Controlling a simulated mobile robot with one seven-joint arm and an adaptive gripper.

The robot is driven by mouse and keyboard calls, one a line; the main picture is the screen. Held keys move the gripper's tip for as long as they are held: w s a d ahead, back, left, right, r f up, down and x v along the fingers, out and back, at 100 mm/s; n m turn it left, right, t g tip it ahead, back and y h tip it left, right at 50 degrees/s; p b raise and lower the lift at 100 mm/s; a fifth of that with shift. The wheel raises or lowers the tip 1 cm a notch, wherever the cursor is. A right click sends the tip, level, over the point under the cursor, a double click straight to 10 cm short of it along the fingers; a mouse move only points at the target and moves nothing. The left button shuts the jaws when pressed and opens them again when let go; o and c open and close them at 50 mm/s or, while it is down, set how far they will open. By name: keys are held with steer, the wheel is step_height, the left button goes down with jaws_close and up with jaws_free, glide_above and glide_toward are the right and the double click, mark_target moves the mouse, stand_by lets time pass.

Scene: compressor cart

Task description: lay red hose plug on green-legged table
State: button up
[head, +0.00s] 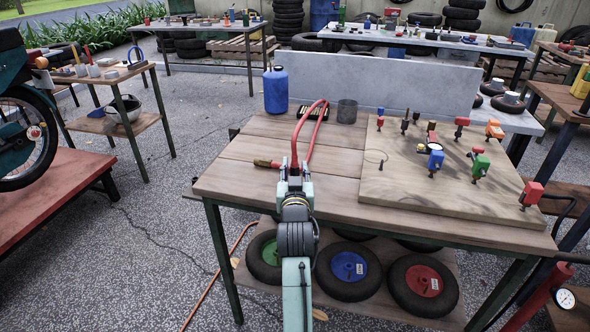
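A red hose (319,128) rises in a narrow loop above the near workbench (240,152), and its lower part shows between the fingers of my gripper (294,168). A brass-coloured plug end (264,163) with a reddish part points left, just beside the left finger. My gripper is over the middle of the workbench top. I cannot tell whether the fingers press on the hose or only stand around it. This workbench has dark green legs (219,258). Another table with dark greenish legs (150,122) stands at the left.
A wooden board with coloured fittings (400,200) fills the workbench's right side. Wheels (348,268) lie on the lower shelf. The workbench's left part is clear.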

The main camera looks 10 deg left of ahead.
steer(key=shift+o, duration=0.5)
steer(key=shift+r, duration=0.25)
steer(key=b+v, duration=0.2)
steer(key=v, duration=1)
